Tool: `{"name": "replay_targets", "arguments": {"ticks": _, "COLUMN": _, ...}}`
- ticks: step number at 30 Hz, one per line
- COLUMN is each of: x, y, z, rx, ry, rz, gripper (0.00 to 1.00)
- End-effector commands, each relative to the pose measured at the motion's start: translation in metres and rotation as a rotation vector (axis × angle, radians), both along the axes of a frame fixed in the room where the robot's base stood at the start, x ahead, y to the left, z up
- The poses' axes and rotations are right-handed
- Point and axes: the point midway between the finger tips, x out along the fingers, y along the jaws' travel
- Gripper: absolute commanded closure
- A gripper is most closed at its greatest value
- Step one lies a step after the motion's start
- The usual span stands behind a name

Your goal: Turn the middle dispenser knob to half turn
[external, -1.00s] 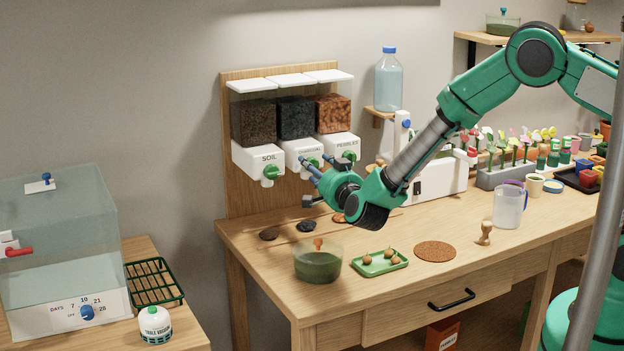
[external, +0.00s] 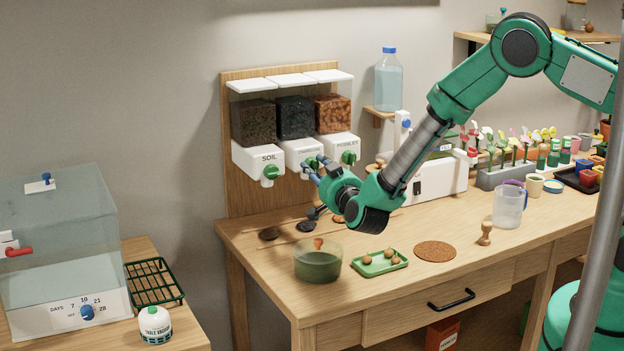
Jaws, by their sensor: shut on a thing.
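The wall dispenser has three white units in a row, labelled soil, charcoal and pebbles. The middle unit (external: 299,148) holds dark charcoal, and its green knob (external: 307,163) is mostly hidden behind my gripper. My gripper (external: 313,168) is at the front of that unit, its fingers shut on the middle knob. The knob's exact angle cannot be told. The soil knob (external: 270,172) at the left and the pebbles knob (external: 348,157) at the right stand clear of the fingers.
Below the dispenser, a green bowl (external: 318,264) and a green tray (external: 367,268) with small round things stand on the wooden bench (external: 400,290). A water bottle (external: 388,82) stands on a small shelf at the right. A white machine (external: 440,182) stands behind my arm.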

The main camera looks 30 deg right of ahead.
Motion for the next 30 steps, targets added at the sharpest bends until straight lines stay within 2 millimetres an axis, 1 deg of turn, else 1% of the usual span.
{"name": "replay_targets", "arguments": {"ticks": 1, "x": 0.001, "y": 0.001, "z": 0.004, "rx": -0.004, "ry": -0.005, "rz": 0.000, "gripper": 0.97}}
{"name": "replay_targets", "arguments": {"ticks": 8, "x": 0.001, "y": 0.001, "z": 0.004, "rx": -0.005, "ry": -0.006, "rz": 0.001, "gripper": 0.97}}
{"name": "replay_targets", "arguments": {"ticks": 9, "x": 0.001, "y": 0.001, "z": 0.004, "rx": -0.004, "ry": -0.006, "rz": 0.001, "gripper": 0.67}}
{"name": "replay_targets", "arguments": {"ticks": 11, "x": 0.001, "y": 0.001, "z": 0.004, "rx": -0.004, "ry": -0.006, "rz": 0.001, "gripper": 0.55}}
{"name": "replay_targets", "arguments": {"ticks": 12, "x": 0.001, "y": 0.001, "z": 0.004, "rx": -0.004, "ry": -0.006, "rz": 0.001, "gripper": 0.52}}
{"name": "replay_targets", "arguments": {"ticks": 23, "x": -0.001, "y": 0.001, "z": 0.001, "rx": -0.004, "ry": -0.003, "rz": 0.001, "gripper": 0.52}}
{"name": "replay_targets", "arguments": {"ticks": 26, "x": -0.006, "y": 0.002, "z": 0.001, "rx": -0.005, "ry": -0.002, "rz": 0.001, "gripper": 0.52}}
{"name": "replay_targets", "arguments": {"ticks": 30, "x": -0.018, "y": 0.004, "z": 0.000, "rx": -0.005, "ry": -0.001, "rz": 0.004, "gripper": 0.52}}
